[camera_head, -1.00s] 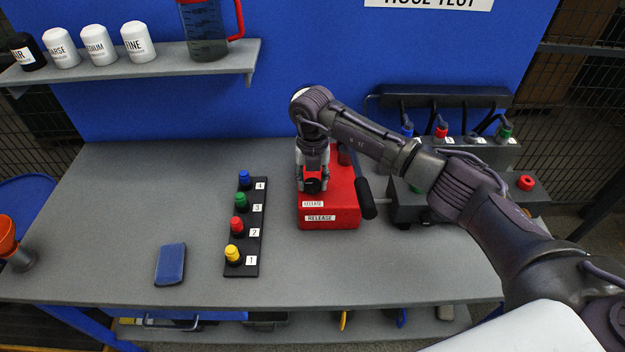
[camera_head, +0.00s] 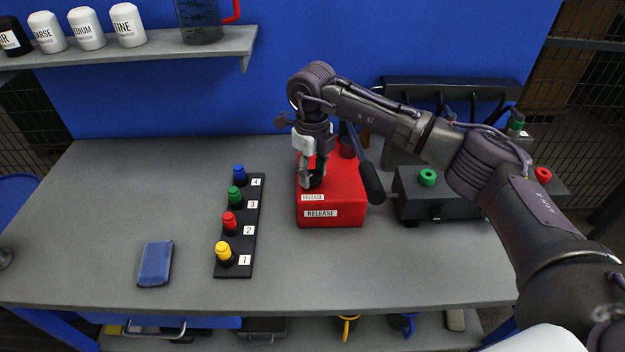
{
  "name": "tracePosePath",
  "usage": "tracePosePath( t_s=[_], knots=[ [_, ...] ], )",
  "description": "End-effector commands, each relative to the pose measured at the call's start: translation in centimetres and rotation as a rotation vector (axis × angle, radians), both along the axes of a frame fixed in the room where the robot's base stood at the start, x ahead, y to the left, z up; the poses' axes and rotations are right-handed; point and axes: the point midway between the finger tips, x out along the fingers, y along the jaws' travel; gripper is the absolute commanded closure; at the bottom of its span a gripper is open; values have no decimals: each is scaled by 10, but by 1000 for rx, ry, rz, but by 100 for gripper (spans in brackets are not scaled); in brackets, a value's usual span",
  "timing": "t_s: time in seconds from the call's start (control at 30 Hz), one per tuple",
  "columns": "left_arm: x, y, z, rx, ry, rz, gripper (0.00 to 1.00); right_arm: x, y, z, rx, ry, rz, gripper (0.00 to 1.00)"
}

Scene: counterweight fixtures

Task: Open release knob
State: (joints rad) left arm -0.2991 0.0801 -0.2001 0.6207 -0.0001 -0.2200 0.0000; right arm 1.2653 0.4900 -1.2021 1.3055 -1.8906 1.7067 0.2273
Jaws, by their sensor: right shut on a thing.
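The red release box (camera_head: 335,207) stands on the grey bench, with two white RELEASE labels on its front and top. My right gripper (camera_head: 312,182) points down onto the box's top at its left front. It is shut on the release knob (camera_head: 316,181), a dark knob mostly hidden between the fingers. A black-handled lever (camera_head: 371,183) rises at the box's right side, tilted, with its grip low. My left gripper is not in view.
A black strip (camera_head: 222,268) with yellow, red, green and blue numbered plugs lies left of the box. A blue block (camera_head: 155,263) lies further left. A dark unit with a green knob (camera_head: 427,177) stands right. A shelf (camera_head: 150,53) holds bottles and a jug.

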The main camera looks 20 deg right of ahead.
Motion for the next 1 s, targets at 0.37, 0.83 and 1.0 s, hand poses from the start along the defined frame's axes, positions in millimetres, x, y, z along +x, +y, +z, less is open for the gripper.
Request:
tracePosePath(
  t_s=[0.37, 0.83, 1.0],
  knots=[
    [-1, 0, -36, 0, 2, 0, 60, 1, 0, -3, 0, -6, 355, 92],
    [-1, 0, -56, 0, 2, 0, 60, 1, 0, 0, 1, -4, 693, 92],
    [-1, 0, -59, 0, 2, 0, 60, 1, 0, 0, 2, -4, 754, 92]
  ],
)
